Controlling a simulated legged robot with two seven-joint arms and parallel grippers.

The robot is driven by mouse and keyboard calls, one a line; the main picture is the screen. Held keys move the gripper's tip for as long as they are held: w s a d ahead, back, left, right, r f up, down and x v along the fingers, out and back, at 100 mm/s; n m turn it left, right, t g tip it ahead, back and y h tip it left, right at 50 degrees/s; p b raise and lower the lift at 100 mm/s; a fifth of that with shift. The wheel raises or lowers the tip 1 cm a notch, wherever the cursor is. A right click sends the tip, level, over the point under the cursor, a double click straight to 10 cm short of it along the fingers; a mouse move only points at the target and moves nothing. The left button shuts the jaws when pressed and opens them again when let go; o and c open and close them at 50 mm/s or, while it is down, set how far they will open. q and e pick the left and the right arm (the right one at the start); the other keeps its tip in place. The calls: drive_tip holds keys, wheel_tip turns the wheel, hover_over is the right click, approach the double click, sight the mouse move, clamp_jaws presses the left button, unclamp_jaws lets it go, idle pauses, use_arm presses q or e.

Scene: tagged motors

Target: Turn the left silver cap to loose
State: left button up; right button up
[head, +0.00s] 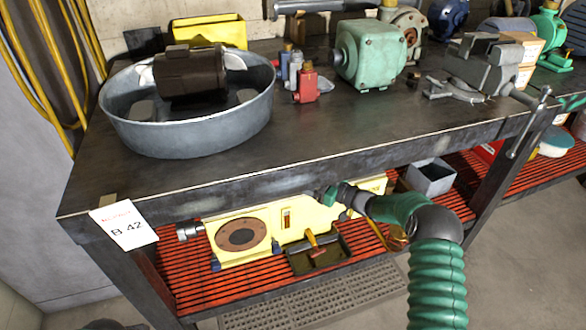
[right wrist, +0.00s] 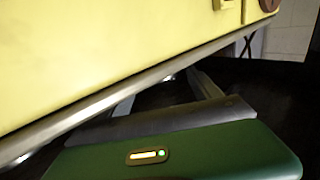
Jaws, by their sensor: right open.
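A yellow machine (head: 285,222) lies on the red slatted lower shelf under the bench. A silver cap (head: 188,231) sticks out from its left end, with a reddish ring beside it. No other silver cap is clear; my right arm covers part of the machine's right side. My right gripper (head: 331,194) is in front of the machine's upper edge, well to the right of the cap. In the right wrist view my gripper (right wrist: 181,78) is open, with nothing between its fingers. A yellow surface (right wrist: 110,60) is close above it. My left gripper is out of view.
The bench edge (head: 300,166) overhangs the shelf, with a B 42 tag (head: 123,224) at its left corner. A dark tray (head: 318,255) with a tool sits before the machine. A grey bin (head: 431,177) stands to the right. Motors and a round metal tub (head: 190,130) crowd the top.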

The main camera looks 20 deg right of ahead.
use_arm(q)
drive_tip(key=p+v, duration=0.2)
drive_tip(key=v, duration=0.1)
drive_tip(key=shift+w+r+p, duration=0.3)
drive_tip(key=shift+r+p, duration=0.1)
use_arm(e)
drive_tip(key=v, duration=1.2)
drive_tip(key=shift+s, duration=0.15)
drive_tip(key=shift+d, duration=0.1)
drive_tip(key=w+a+r+m+t+h+b, duration=0.25)
drive_tip(key=a+t+b, duration=0.2)
drive_tip(key=a, duration=0.25)
drive_tip(key=s+a+f+m+h+b, duration=0.3)
drive_tip(key=s+a+m+h+b, duration=0.3)
drive_tip(key=h, duration=0.5)
drive_tip(key=shift+m, duration=0.25)
drive_tip(key=w+b, duration=0.1)
drive_tip(key=w, duration=0.4)
drive_tip(key=w+d+b, duration=0.1)
drive_tip(key=w+b, duration=0.1)
drive_tip(key=w, duration=0.3)
drive_tip(key=w+d+b, duration=0.1)
drive_tip(key=w+b, duration=0.1)
drive_tip(key=w, duration=0.4)
drive_tip(key=shift+w+r, duration=0.15)
drive_tip(key=shift+w, duration=0.1)
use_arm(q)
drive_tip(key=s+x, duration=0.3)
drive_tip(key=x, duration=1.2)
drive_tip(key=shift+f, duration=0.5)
